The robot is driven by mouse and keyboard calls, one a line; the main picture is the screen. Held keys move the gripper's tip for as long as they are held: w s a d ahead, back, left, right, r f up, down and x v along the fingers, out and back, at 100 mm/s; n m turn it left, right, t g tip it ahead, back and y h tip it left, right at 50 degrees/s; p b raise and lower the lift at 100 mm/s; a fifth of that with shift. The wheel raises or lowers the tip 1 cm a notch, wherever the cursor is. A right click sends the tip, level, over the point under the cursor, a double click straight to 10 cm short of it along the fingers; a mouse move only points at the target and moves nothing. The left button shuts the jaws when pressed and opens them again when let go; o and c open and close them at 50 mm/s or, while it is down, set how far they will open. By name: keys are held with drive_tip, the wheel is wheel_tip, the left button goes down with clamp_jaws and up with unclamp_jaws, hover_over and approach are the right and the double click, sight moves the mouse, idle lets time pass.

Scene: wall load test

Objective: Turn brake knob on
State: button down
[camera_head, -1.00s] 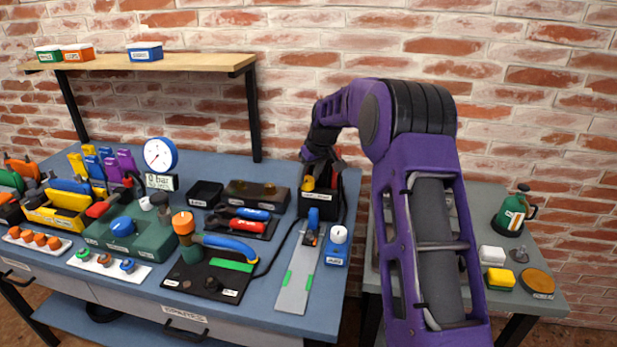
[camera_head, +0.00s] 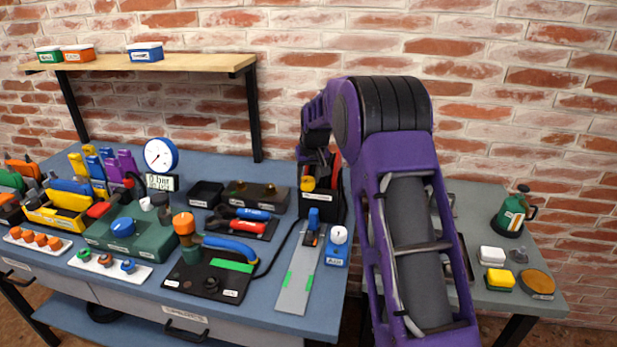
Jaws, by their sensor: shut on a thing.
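My gripper (camera_head: 318,160) is dark and small in the view, at the end of my purple arm, low over the black box (camera_head: 322,208) at the back right of the bench. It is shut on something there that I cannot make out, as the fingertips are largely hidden. A yellow part (camera_head: 308,184) and a red part (camera_head: 337,163) show at the box, close to the gripper. I cannot read which knob is labelled brake.
The blue bench (camera_head: 262,318) is crowded with fixtures. A pressure gauge (camera_head: 160,155) stands at the back. A wooden shelf (camera_head: 190,63) hangs above. A side table (camera_head: 545,305) at right holds a green bottle (camera_head: 513,213). A grey plate (camera_head: 298,280) lies in front.

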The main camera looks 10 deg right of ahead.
drive_tip(key=m+h, duration=0.1)
drive_tip(key=m, duration=0.2)
drive_tip(key=m+h+p, duration=0.1)
drive_tip(key=m, duration=0.3)
drive_tip(key=shift+a+g+h+p, duration=0.2)
drive_tip(key=shift+g+h+p, duration=0.1)
idle(0.4)
drive_tip(key=shift+c, duration=1.5)
unclamp_jaws()
drive_tip(key=shift+r, duration=0.1)
drive_tip(key=v, duration=1.7)
drive_tip(key=shift+p, duration=0.4)
drive_tip(key=shift+a, duration=0.1)
